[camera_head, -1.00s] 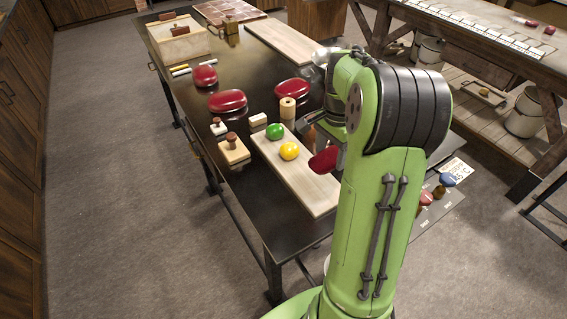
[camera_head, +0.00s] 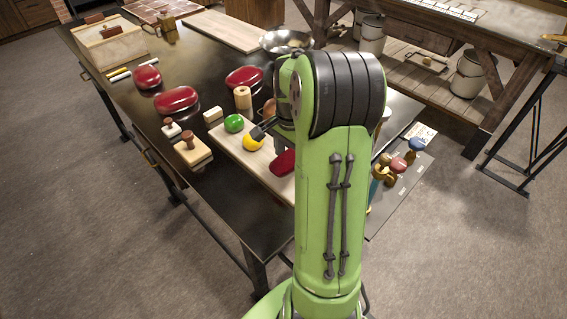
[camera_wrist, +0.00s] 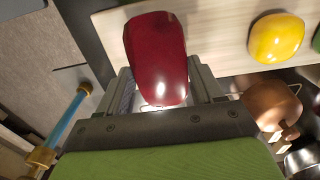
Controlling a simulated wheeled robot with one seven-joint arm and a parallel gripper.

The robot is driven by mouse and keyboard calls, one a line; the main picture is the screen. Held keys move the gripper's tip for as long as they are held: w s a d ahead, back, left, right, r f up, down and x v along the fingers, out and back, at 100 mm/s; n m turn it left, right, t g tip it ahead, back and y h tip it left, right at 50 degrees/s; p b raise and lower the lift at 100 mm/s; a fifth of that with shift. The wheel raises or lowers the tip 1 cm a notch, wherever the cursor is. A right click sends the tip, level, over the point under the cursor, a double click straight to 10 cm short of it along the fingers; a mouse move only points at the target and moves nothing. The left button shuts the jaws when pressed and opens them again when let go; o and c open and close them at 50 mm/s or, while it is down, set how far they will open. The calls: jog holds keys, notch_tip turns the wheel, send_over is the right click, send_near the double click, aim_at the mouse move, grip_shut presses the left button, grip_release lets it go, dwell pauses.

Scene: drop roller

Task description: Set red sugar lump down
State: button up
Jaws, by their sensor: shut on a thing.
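The red lump (camera_head: 283,163) is dark red, glossy and rounded. My gripper (camera_wrist: 160,88) is shut on it, with one finger on each side in the wrist view, where the lump (camera_wrist: 155,50) sticks out past the fingertips. In the head view the lump shows against the pale board (camera_head: 265,182), near the board's right side. I cannot tell whether it touches the board. A yellow lump (camera_head: 253,142) and a green lump (camera_head: 234,123) sit on the board, apart from the red one. My arm hides part of the board and most of my gripper.
Two large red rounded things (camera_head: 177,99) (camera_head: 245,77) and a smaller one (camera_head: 147,77) stand on the dark table. A wooden cylinder (camera_head: 243,97) and a stamp-like block (camera_head: 192,150) are beside the board. A metal bowl (camera_head: 286,41) stands behind. The board's near end is bare.

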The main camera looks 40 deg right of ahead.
aim_at(289, 159)
jog(key=shift+f+b, duration=0.3)
jog(key=shift+f, duration=1.7)
jog(key=shift+f, duration=0.1)
jog(key=o, duration=1.1)
